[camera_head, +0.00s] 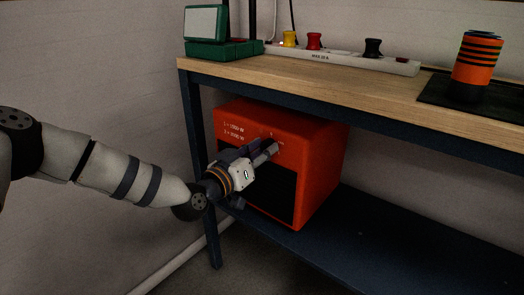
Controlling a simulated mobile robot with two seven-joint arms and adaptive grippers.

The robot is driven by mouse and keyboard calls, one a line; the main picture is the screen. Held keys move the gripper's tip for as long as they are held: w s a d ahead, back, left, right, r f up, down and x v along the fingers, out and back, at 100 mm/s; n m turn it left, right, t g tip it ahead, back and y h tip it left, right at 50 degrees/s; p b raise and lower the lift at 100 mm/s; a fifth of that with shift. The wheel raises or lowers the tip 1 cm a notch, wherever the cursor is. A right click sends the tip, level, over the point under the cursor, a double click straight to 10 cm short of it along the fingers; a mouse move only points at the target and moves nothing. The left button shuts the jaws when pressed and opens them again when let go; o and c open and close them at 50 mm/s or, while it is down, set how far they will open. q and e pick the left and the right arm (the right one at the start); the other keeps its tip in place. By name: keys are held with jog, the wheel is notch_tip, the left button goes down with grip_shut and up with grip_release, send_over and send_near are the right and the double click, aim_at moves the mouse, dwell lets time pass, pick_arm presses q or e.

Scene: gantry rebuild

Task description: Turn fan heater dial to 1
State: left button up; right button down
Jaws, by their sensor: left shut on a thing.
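An orange fan heater (321,160) stands on the lower dark shelf under the workbench, its front turned toward me. White lettering for settings 1 and 2 shows at the upper left of its front. A dark grille covers the lower front. My left arm comes in from the left, and my left gripper (268,151) is at the upper front of the heater, shut on the dial. The dial itself is mostly hidden behind the fingers, and I cannot read which mark it points to. My right gripper is not in view.
The wooden bench top (300,78) overhangs the heater, with a dark front rail. On it are a green device (222,48), a white power strip (340,60) with several plugs and an orange-black striped object (477,60) on a dark mat. The lower shelf (370,235) is clear right of the heater.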

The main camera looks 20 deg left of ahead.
pick_arm(q)
jog(key=shift+n+g+b, duration=0.3)
jog(key=shift+n+b, duration=0.9)
jog(key=shift+n, duration=3.9)
jog(key=o, duration=1.2)
jog(key=shift+c, duration=0.2)
jog(key=v, duration=1.2)
jog(key=shift+a, duration=0.1)
